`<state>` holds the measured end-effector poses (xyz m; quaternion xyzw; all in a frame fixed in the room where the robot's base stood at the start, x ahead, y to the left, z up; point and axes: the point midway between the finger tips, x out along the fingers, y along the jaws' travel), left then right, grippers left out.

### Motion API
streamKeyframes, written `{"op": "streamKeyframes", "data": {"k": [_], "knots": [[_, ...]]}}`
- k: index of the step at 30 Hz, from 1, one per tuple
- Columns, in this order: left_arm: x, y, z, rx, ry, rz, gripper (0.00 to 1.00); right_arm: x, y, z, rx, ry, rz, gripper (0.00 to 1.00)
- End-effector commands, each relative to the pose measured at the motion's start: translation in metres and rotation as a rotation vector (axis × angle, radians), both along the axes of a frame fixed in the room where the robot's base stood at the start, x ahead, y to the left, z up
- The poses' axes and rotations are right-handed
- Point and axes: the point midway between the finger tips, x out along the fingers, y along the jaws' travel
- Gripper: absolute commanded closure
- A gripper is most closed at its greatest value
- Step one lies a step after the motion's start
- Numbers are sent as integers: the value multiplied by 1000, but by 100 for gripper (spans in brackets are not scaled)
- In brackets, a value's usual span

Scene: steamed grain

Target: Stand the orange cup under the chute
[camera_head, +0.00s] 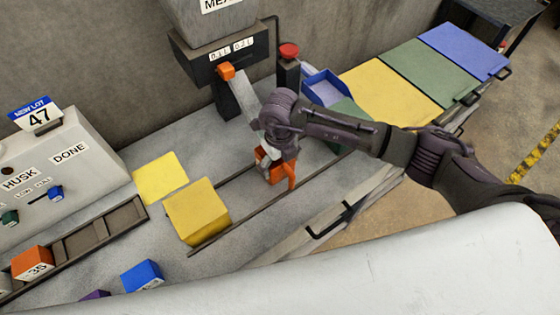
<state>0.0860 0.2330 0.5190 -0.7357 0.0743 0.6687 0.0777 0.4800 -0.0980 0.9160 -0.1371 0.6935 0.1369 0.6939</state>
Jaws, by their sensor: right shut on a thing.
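The orange cup (264,160) is between the rails on the grey counter, to the right of the yellow block. My right gripper (281,150) is shut on it from above and hides much of its top. The light grey chute (245,98) slopes down from the machine's dark box, with an orange piece (226,71) at its top. Its lower end comes close to my gripper and the cup; whether the cup is directly under it is partly hidden. I cannot tell if the cup touches the counter. My left gripper is not in view.
A yellow block (197,213) stands left of the cup, with a yellow square (160,178) behind it. A red button (289,51) and a blue tray (324,86) are behind my right arm. A sloped control box (60,165) and a slotted rack (84,240) are at left.

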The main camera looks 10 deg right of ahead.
Motion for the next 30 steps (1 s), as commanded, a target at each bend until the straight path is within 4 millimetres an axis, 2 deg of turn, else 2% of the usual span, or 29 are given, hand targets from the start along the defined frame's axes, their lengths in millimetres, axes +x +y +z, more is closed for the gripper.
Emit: {"op": "streamKeyframes", "data": {"k": [9,13,14,16,26,30], "knots": [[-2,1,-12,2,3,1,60,0,0,-12,0,0,0,51],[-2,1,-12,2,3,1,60,-1,0,-12,-1,2,0,51],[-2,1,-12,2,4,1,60,-1,0,-12,-1,2,-1,11],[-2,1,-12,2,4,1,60,-1,-1,-12,-1,3,0,0],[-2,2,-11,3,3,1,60,-1,-1,-11,-2,2,-1,0],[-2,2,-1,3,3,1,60,0,0,-2,-2,1,-1,0]]}}
